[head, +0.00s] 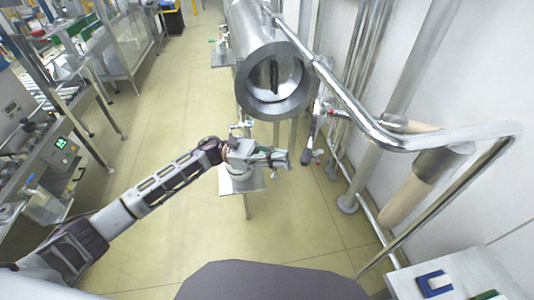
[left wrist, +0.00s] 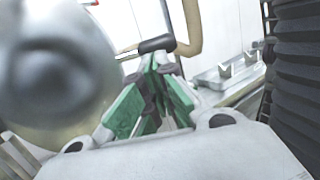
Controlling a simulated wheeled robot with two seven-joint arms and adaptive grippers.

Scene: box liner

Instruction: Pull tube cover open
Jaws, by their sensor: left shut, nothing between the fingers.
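The large metal tube (head: 262,45) is at the top middle of the head view, with a thick round ring at its near end (head: 274,103). Inside the ring I see a shiny recessed face with a dark slot; I cannot tell whether this is the cover. My left gripper (head: 287,158) is below and slightly right of the ring, apart from it. Its green-padded fingers (left wrist: 153,70) are shut and empty. A dark handle-like bar (left wrist: 157,44) shows just past the fingertips in the left wrist view; contact is unclear. My right gripper is not in view.
A bent metal rail (head: 400,140) runs beside the tube to the right. Vertical pipes stand along the right wall. A small metal platform (head: 240,183) is below my left gripper. A blurred rounded metal shape (left wrist: 55,80) fills the wrist view's left side. Open floor lies left.

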